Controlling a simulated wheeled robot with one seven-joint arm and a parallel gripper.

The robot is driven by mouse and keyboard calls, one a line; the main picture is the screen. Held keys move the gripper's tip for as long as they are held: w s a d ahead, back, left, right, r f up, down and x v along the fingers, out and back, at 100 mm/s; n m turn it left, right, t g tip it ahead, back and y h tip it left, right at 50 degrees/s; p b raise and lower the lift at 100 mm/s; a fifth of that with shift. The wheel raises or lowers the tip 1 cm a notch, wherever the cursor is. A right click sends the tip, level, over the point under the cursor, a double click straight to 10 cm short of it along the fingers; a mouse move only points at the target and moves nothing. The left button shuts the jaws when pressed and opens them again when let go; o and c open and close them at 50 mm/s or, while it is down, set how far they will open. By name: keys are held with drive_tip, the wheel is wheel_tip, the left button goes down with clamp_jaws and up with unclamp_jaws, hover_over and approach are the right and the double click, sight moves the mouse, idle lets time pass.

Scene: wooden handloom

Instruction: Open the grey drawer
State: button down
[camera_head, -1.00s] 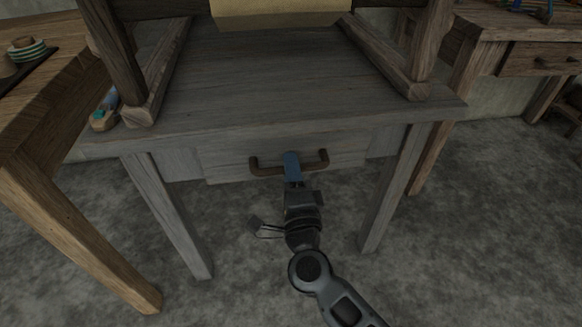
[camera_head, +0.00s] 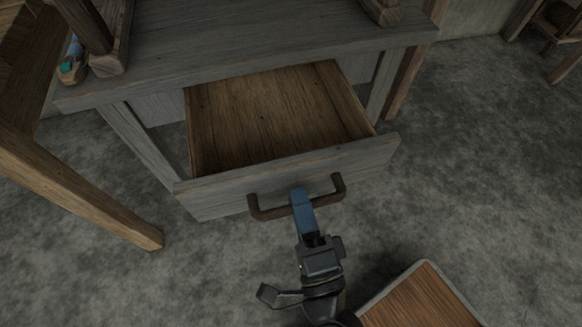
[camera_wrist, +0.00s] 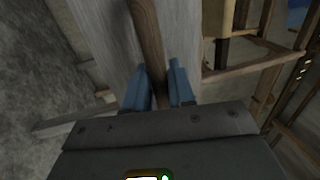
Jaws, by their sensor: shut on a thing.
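The grey drawer (camera_head: 300,171) stands pulled well out of the grey table (camera_head: 250,52) in the head view. Its bare brown wooden inside shows and looks empty. A dark brown bar handle (camera_head: 268,212) is fixed across its front. My gripper (camera_head: 301,198) has blue fingers shut on the middle of the handle. In the wrist view the handle (camera_wrist: 147,40) runs between the two blue fingertips (camera_wrist: 160,85), with the grey drawer front behind it.
A brown wooden table leg (camera_head: 75,195) stands at the left. A small object with a teal part (camera_head: 70,68) lies on the grey table's left end. A brown board with a pale edge (camera_head: 422,300) shows at the bottom right. Grey floor is clear at the right.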

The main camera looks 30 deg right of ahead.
drive_tip(key=shift+r+v, duration=0.2)
drive_tip(key=shift+v, duration=0.95)
drive_tip(key=c, duration=1.1)
unclamp_jaws()
drive_tip(key=shift+s+f, duration=0.1)
drive_tip(key=shift+s, duration=0.05)
drive_tip(key=v, duration=0.7)
drive_tip(key=shift+s, duration=0.25)
drive_tip(key=shift+a, duration=0.1)
